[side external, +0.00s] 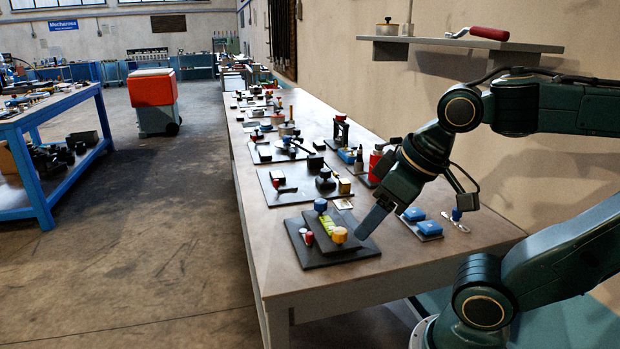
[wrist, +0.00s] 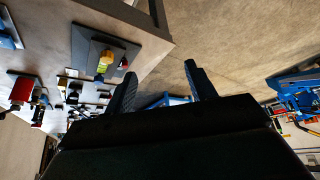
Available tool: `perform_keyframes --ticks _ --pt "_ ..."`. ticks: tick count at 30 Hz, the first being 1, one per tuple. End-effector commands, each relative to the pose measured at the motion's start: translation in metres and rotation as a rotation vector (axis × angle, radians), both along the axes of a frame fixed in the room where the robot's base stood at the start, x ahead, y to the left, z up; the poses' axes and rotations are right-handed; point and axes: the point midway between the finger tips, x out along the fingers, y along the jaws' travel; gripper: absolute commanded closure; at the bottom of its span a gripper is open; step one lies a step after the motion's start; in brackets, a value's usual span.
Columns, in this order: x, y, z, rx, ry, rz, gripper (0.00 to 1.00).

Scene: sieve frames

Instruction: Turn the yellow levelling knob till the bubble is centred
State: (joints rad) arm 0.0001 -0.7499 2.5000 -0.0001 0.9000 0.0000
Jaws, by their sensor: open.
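The yellow knob (side external: 339,235) stands on a dark square levelling plate (side external: 350,253) near the front end of the bench. A yellow-green vial (side external: 327,224) lies beside it; its bubble is too small to make out. A blue knob (side external: 320,205) and a red knob (side external: 308,237) are on the same plate. My gripper (side external: 361,233) points down just right of the yellow knob in the side view, seemingly apart from it. In the wrist view, my gripper (wrist: 160,69) is open with nothing between its fingers, and the yellow knob (wrist: 104,58) lies left of both fingers.
Blue blocks (side external: 428,227) on a small plate lie right of my gripper. A red bottle (side external: 375,163) and more dark plates with small parts stand farther back on the bench (side external: 262,235). A wall shelf (side external: 460,43) hangs above. The bench's front edge is close.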

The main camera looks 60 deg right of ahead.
Motion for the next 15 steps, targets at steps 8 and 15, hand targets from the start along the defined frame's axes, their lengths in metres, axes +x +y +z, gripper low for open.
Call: perform_keyframes --ticks 8,15 --pt "0.0001 -0.0001 0.0 0.0 0.0 0.0 0.45" --pt "0.0078 -0.0049 0.0029 -0.013 0.027 0.0 0.45"
